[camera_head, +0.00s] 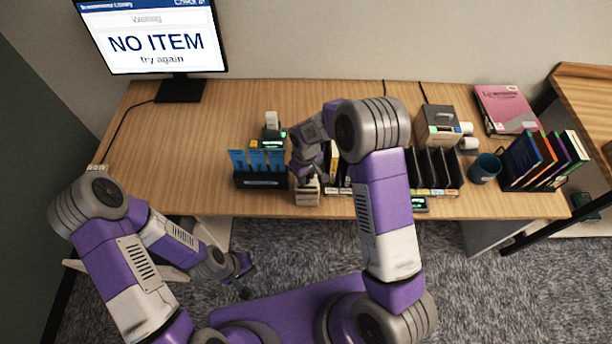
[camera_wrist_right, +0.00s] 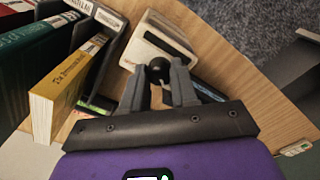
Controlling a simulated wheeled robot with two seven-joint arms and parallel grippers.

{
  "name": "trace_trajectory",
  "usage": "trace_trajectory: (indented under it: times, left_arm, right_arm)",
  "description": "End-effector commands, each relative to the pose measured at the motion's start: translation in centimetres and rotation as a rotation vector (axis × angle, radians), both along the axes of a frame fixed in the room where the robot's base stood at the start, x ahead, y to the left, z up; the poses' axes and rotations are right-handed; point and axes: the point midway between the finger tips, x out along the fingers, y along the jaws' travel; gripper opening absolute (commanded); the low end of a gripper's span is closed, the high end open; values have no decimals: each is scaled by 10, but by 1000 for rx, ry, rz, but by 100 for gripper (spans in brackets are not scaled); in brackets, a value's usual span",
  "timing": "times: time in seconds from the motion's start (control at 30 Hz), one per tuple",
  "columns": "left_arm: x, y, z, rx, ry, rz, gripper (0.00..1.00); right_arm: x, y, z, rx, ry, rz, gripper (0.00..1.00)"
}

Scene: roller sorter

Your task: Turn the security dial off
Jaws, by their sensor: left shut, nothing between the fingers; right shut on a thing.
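A cream box-like device (camera_head: 307,192) stands at the desk's front edge, below my right gripper (camera_head: 304,172). In the right wrist view, the device (camera_wrist_right: 150,45) shows a dark slot on top and a round black dial knob (camera_wrist_right: 159,70) on the side facing me. My right gripper (camera_wrist_right: 160,88) is shut on this knob, with one finger on each side. The knob's markings are hidden or too small to read. My left gripper (camera_head: 243,270) is shut and empty, low in front of the desk over the carpet.
A holder with blue cards (camera_head: 260,183) stands left of the device. Black upright dividers (camera_head: 437,168), a blue mug (camera_head: 485,168) and books (camera_head: 540,160) are to the right. The monitor (camera_head: 150,40) reads "NO ITEM try again". The desk's left part is clear.

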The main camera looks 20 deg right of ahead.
Motion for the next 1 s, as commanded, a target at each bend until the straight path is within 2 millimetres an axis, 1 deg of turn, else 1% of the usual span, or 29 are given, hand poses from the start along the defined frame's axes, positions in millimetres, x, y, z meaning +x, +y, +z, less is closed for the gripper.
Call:
trace_trajectory:
  times: [0.2, 0.57, 0.6, 0.77, 1.0]
  left_arm:
    - [0, 0, -1, 0, 0, 0, 0]
    - [0, 0, -1, 0, 0, 0, 0]
    - [0, 0, -1, 0, 0, 0, 0]
    - [0, 0, -1, 0, 0, 0, 0]
    - [0, 0, -1, 0, 0, 0, 0]
  right_arm:
    - [0, 0, 0, 0, -1, 34, 0]
    - [0, 0, 1, 0, -1, 38, 0]
    - [0, 0, 1, 0, -1, 38, 30]
    - [0, 0, 0, 0, -1, 37, 54]
    - [0, 0, 0, 0, 0, 37, 54]
